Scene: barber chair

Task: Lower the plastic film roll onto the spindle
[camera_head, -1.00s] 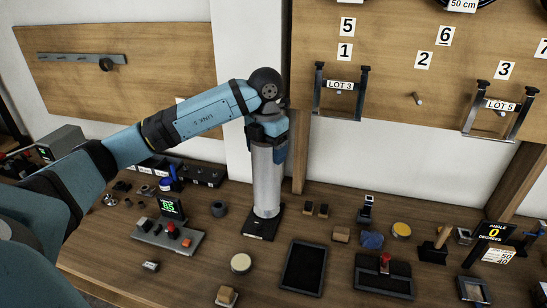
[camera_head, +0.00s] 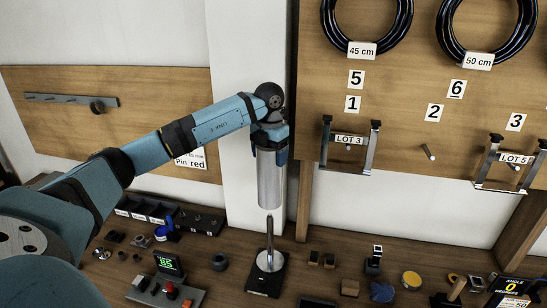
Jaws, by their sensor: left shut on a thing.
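The plastic film roll (camera_head: 271,182) is a silver-grey upright cylinder in the head view. My left gripper (camera_head: 269,150) is shut on its upper end from above, and hides that end. The spindle (camera_head: 270,237) is a thin upright metal rod on a round plate and a dark square base (camera_head: 263,285). The roll hangs over the spindle, with its lower edge just above the rod tip in the picture. The rod shows almost full length below the roll. I cannot tell how exactly they line up in depth. My right gripper is out of view.
A display reading 85 (camera_head: 169,264) and a dark grey ring (camera_head: 220,262) stand left of the base. Small blocks (camera_head: 322,260) and a yellow-topped round tin (camera_head: 411,280) lie to the right. A wooden board with the LOT 3 bracket (camera_head: 349,145) hangs at the right.

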